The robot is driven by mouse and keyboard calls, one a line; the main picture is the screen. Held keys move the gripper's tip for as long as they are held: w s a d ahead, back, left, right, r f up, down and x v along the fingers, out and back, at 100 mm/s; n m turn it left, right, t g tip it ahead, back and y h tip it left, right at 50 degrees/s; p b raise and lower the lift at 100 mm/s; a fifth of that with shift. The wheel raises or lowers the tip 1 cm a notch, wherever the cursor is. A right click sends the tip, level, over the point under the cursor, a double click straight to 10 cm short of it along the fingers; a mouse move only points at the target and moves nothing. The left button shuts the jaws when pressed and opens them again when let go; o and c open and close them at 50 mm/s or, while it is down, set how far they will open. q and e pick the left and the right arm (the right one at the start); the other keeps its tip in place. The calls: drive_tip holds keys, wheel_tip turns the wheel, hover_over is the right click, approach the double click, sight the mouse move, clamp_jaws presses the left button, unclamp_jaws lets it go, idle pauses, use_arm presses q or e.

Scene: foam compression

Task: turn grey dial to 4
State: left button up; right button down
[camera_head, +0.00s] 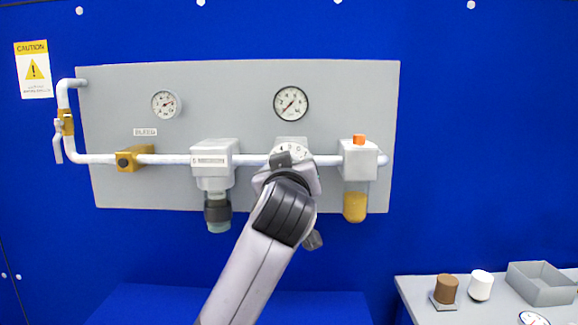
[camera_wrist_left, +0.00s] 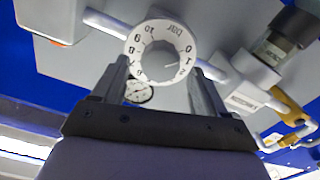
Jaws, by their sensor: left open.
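The grey dial (camera_wrist_left: 160,50) has a round grey face inside a white ring scale marked from 0 to 10 and "bar". In the head view part of the white scale (camera_head: 291,149) shows above my left gripper (camera_head: 288,160), which hides the rest. My right gripper is not in view.
A grey panel (camera_head: 230,85) carries a white pipe, two gauges (camera_head: 291,103) (camera_head: 165,104), a filter unit (camera_head: 213,160) and an orange-topped unit (camera_head: 358,160). A side table (camera_head: 415,290) holds small items and a grey tray (camera_head: 540,283).

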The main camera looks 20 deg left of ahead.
use_arm(q)
drive_tip(key=shift+x, duration=0.9)
drive_tip(key=c, duration=1.1)
drive_tip(key=shift+o, duration=0.2)
